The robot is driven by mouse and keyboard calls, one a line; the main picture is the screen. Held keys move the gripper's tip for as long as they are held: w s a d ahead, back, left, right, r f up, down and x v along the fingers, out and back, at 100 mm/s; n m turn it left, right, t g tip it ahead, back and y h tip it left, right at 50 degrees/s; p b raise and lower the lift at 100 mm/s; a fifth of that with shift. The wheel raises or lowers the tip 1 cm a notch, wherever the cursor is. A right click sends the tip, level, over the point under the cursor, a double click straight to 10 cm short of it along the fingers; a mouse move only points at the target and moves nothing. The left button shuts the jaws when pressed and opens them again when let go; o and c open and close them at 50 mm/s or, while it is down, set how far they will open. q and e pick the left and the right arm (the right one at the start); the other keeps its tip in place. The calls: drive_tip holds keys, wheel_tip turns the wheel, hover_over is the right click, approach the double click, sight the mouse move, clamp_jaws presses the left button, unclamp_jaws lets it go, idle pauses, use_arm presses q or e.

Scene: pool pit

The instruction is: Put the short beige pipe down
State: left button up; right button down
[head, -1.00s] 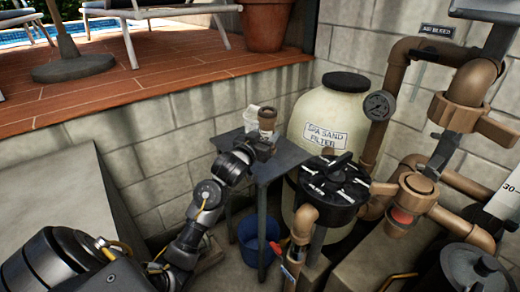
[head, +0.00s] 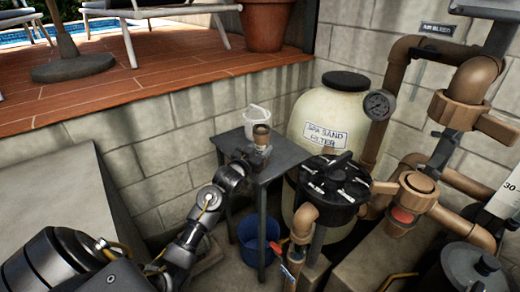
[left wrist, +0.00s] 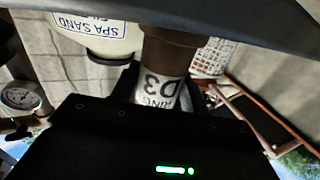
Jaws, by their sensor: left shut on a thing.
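My left gripper (head: 254,156) is over the small grey table (head: 283,158), shut on the short beige pipe (head: 261,135). In the left wrist view the pipe (left wrist: 168,52) is close up between the fingers, brown with a white printed label partly reading "D3". My gripper hides its lower end in the head view, so I cannot tell whether it touches the table top. My right gripper is not in view.
A white basket (head: 257,112) stands on the table behind the pipe. The cream sand filter (head: 330,118) and the black-topped valve (head: 334,187) are to the right. A blue bucket (head: 251,240) is under the table. A block wall (head: 170,140) rises behind.

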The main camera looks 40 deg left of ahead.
use_arm(q)
drive_tip(key=shift+r, duration=0.1)
drive_tip(key=o, duration=0.5)
drive_tip(key=shift+f, duration=0.2)
drive_tip(key=o, duration=0.4)
drive_tip(key=shift+r, duration=0.1)
